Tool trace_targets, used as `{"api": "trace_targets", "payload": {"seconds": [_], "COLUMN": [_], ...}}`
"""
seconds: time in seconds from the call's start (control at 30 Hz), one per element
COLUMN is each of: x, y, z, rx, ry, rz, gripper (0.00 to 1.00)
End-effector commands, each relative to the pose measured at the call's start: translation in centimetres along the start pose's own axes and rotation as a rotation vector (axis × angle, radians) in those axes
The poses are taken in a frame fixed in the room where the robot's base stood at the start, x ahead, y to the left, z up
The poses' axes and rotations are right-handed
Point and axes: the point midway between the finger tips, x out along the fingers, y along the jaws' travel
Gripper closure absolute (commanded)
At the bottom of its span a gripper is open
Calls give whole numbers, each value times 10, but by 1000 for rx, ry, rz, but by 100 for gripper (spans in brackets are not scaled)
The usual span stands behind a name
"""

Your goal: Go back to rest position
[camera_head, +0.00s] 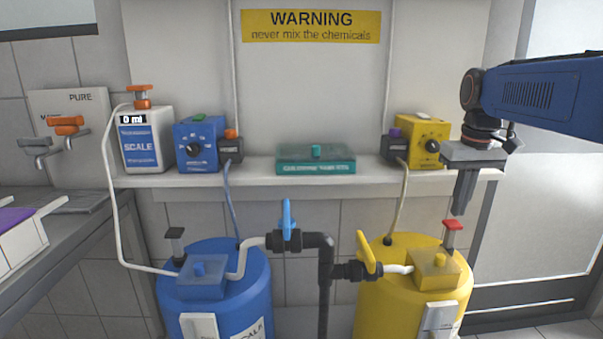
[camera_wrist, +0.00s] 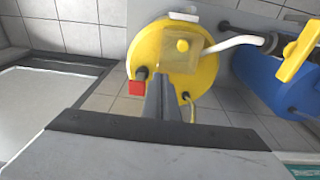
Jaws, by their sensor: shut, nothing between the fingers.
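My gripper (camera_head: 462,208) hangs from the blue arm at the right in the head view, with its fingers pointing down. It is shut and empty.
The shelf (camera_head: 255,180) holds a scale (camera_head: 147,148), a blue pump box (camera_head: 198,158), a green case (camera_head: 315,165) and a yellow pump box (camera_head: 421,147). A blue tank (camera_head: 235,300) stands left. Black pipes with a blue valve (camera_head: 287,215) and a yellow valve (camera_head: 366,252) join the tanks.

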Motion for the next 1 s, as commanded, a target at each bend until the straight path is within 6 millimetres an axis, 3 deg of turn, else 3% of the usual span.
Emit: {"api": "trace_targets", "payload": {"seconds": [0.03,0.37,0.7,0.83,1.0], "x": [3,44,107,131,150], "y": [-8,-48,-77,-84,-89], "z": [15,103,191,217,235], "rx": [-2,9,21,25,29], "ry": [17,125,236,271,299], "rz": [2,8,-1,-7,-13], "gripper": [100,100,100,100,100]}}
